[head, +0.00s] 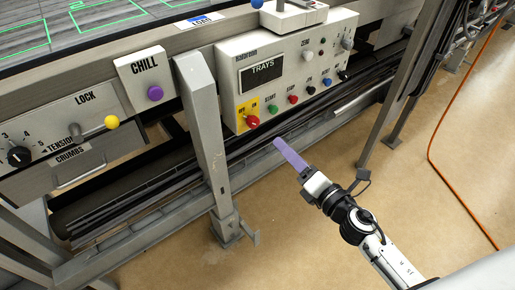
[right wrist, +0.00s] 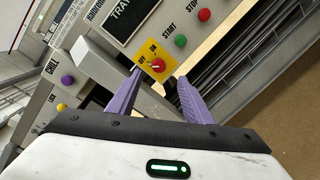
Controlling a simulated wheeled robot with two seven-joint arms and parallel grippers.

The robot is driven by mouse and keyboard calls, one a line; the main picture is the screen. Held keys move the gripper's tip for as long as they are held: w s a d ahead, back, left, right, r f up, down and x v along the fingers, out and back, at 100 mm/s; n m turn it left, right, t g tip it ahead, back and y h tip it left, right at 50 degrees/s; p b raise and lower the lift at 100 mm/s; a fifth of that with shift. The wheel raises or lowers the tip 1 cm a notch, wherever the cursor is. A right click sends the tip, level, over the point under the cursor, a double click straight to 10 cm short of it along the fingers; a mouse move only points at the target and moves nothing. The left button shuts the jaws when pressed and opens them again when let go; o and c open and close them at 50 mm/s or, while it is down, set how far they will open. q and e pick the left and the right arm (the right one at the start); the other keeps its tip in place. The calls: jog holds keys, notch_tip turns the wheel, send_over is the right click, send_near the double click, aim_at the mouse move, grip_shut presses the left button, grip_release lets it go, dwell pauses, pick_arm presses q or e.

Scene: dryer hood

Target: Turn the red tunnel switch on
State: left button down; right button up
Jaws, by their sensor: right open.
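The red rotary switch (head: 253,121) sits on a yellow plate (head: 243,109) marked OFF and ON, at the lower left corner of the panel. In the right wrist view the red switch (right wrist: 158,65) shows between and beyond the purple fingertips. A pale mark on it seems to lie toward OFF, but it is small. My right gripper (head: 278,144) is open and empty, in front of the panel, below and right of the switch. Its fingers (right wrist: 160,76) point toward the switch and do not appear to touch it. My left gripper is not in view.
The panel (head: 283,75) also bears a green START button (head: 273,112), a red button (head: 292,99) and other knobs. A grey post (head: 205,135) stands left of the switch. A CHILL box with a purple knob (head: 155,93) lies further left. The floor at right is open.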

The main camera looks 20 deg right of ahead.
aim_at(256, 124)
jog(key=w+a+n+b, duration=0.1)
jog(key=w+n, duration=0.2)
jog(key=w, duration=0.1)
jog(key=w+a+n+y+b, duration=0.1)
jog(key=w+n, duration=0.2)
jog(key=w, duration=0.1)
jog(key=w+a+f+n+y+b, duration=0.1)
jog(key=w+a+n, duration=0.1)
jog(key=w, duration=0.3)
jog(key=shift+f+n, duration=0.1)
jog(key=shift+n, duration=0.6)
jog(key=c, duration=1.1)
jog(key=shift+o, duration=0.2)
